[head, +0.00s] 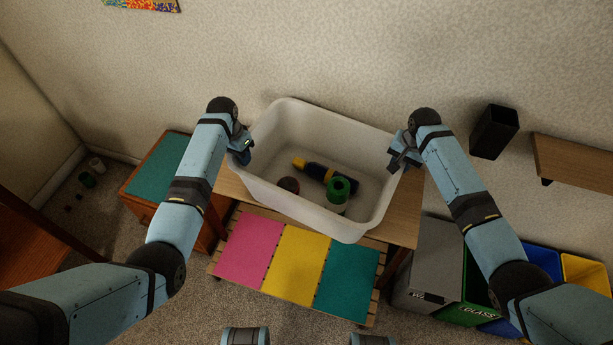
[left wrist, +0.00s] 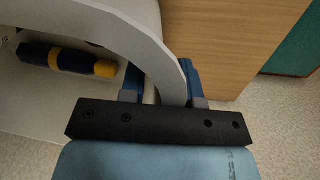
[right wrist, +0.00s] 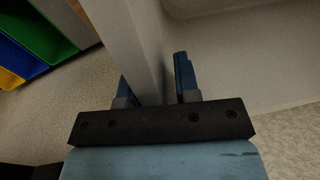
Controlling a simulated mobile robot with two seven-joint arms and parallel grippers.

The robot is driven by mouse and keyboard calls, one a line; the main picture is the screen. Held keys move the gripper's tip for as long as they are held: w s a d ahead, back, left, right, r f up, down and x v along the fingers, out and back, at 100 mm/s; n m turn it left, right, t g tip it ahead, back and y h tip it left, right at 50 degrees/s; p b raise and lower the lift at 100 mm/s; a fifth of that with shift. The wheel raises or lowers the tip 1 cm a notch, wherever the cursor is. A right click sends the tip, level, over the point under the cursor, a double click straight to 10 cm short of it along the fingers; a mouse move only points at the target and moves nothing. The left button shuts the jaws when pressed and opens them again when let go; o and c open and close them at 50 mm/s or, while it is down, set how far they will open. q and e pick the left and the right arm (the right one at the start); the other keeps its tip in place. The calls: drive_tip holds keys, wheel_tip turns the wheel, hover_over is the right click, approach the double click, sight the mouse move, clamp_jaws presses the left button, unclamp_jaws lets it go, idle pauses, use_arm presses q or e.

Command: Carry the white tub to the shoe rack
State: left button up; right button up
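The white tub (head: 365,222) is in the middle of the head view, above the wooden table. Whether it rests there or hangs just above, I cannot tell. Inside lie a green roll (head: 339,187), a dark round item (head: 289,184) and a yellow-and-navy tool (head: 312,170). My left gripper (head: 243,148) is at its left rim; in the left wrist view its fingers stand apart around the wall (left wrist: 172,70). My right gripper (head: 400,152) is at the right rim, fingers apart around the wall (right wrist: 140,60), with a gap inside. The slatted shoe rack (head: 216,262) stands low in front.
The wooden table (head: 405,212) is under the tub. A teal-topped cabinet (head: 155,170) stands left. Pink, yellow and teal pads (head: 294,262) cover the rack. Recycling bins (head: 428,262) stand at right, below a wall shelf (head: 575,160) and a black wall holder (head: 494,132).

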drive_tip(key=shift+r, duration=0.2)
use_arm(q)
wheel_tip(320, 180, up, 12)
drive_tip(key=a, duration=0.1)
drive_tip(key=shift+w+a, duration=0.15)
drive_tip(key=shift+w, duration=0.15)
use_arm(e)
wheel_tip(320, 180, up, 12)
drive_tip(key=d, duration=0.1)
drive_tip(key=shift+s+f, duration=0.25)
drive_tip(key=shift+s, duration=0.05)
drive_tip(key=shift+d, duration=0.1)
